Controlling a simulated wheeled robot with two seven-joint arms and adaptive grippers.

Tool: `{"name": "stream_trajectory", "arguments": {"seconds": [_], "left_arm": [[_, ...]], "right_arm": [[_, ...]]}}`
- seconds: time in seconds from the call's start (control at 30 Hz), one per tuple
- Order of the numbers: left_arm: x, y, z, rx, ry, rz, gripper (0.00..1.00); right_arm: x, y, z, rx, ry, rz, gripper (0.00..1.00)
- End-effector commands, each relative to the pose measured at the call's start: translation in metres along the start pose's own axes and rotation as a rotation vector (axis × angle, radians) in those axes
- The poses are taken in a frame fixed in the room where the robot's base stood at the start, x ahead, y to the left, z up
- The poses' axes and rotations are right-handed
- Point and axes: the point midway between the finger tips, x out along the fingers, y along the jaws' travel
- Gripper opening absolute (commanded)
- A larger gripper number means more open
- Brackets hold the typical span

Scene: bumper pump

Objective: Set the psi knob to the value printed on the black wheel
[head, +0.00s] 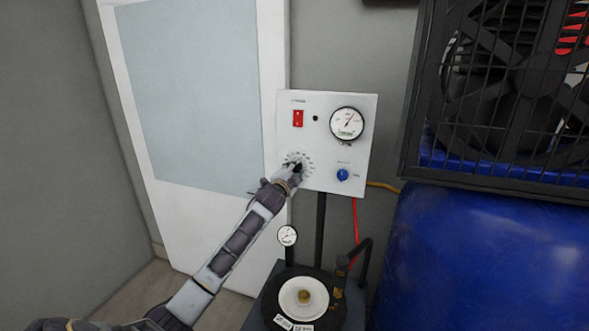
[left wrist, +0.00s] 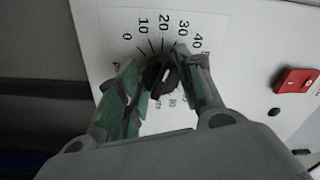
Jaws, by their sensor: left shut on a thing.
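The black psi knob (left wrist: 162,76) is on the white control panel (head: 328,105), ringed by a printed scale with 0, 10, 20, 30 and 40 legible in the left wrist view. My left gripper (head: 293,170) is shut on the knob; its green-padded fingers (left wrist: 160,84) stand on either side of it. The fingers hide part of the scale, and I cannot tell the exact setting. The black wheel (head: 271,297) lies low in front of the panel, with a white disc and brass centre. Its white labels (head: 293,324) are too small to read. My right gripper is not in view.
The panel also has a red switch (head: 298,118), a round gauge (head: 346,124) and a blue knob (head: 343,175). A small gauge (head: 287,235) stands below it. A blue tank (head: 475,260) and a black fan cage (head: 500,100) fill the right side.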

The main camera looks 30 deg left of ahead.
Motion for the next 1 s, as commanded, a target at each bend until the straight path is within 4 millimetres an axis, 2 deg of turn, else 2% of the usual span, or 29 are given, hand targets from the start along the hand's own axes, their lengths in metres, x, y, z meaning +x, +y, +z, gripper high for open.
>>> {"name": "stream_trajectory", "arguments": {"seconds": [0.23,0.63,0.67,0.8,0.83,1.0], "left_arm": [[0.0000,0.0008,0.0000,0.064,0.000,0.002,0.12],[0.0000,0.0013,0.0001,0.071,0.000,0.002,0.12],[0.0000,0.0014,0.0001,0.071,0.000,0.002,0.38],[0.0000,0.0011,0.0001,0.071,0.000,0.001,0.56],[0.0000,0.0010,0.0001,0.071,0.000,0.001,0.58],[0.0000,0.0005,0.0001,0.071,0.000,0.000,0.58]], "right_arm": [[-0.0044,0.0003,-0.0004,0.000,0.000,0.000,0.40],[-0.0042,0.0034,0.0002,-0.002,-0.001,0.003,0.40],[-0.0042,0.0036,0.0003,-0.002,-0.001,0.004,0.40],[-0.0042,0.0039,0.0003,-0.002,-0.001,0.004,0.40],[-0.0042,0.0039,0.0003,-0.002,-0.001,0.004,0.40],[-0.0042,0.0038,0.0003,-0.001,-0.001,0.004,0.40]]}}
